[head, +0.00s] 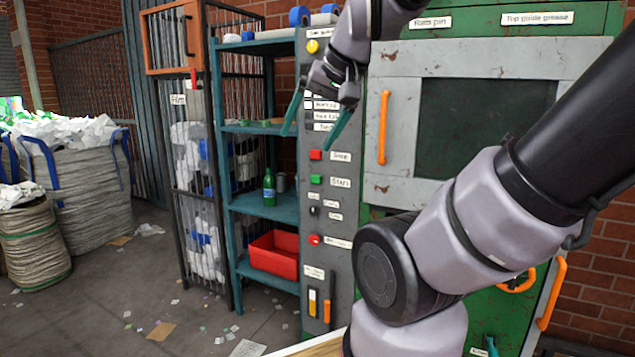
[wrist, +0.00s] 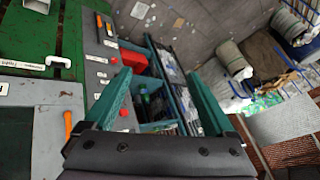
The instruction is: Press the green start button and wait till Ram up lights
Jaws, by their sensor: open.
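The green start button (head: 316,180) sits on the grey control panel (head: 343,211), beside a label reading Start and below a red button (head: 315,155). My gripper (head: 310,141) is open and empty, its two teal fingers spread apart in front of the upper panel, above the start button in the picture. It covers part of the panel's upper rows; a label that seems to read Ram up (head: 326,105) shows beside it, but its lamp is hidden. In the wrist view my fingers (wrist: 160,72) also stand open, and I cannot make out the start button clearly there.
Left of the panel stands a teal shelf (head: 262,129) with a green bottle (head: 269,187) and a red bin (head: 274,254). A green machine with a grey door (head: 398,104) stands to the right.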

